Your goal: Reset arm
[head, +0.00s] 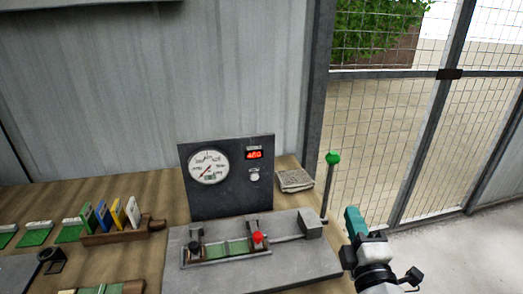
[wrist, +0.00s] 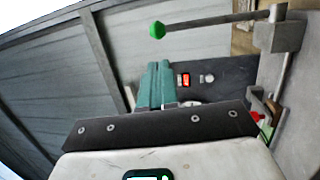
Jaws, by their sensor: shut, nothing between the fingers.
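My gripper (head: 354,222) is at the right of the bench in the head view, just right of the lever with the green ball knob (head: 333,158). Its teal fingers are together and hold nothing. In the wrist view the closed fingers of my gripper (wrist: 158,88) point toward the gauge panel (wrist: 225,75). The green knob (wrist: 156,30) and its rod show above them, apart from the fingers. In the head view the lever stands upright at the right end of the grey fixture (head: 320,268).
The gauge panel (head: 225,205) with a dial and red display stands behind the fixture. A red knob (head: 258,237) and a black knob (head: 194,247) sit on it. Coloured cards (head: 102,218) stand in a wooden rack at left. A mesh fence (head: 400,140) is behind at right.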

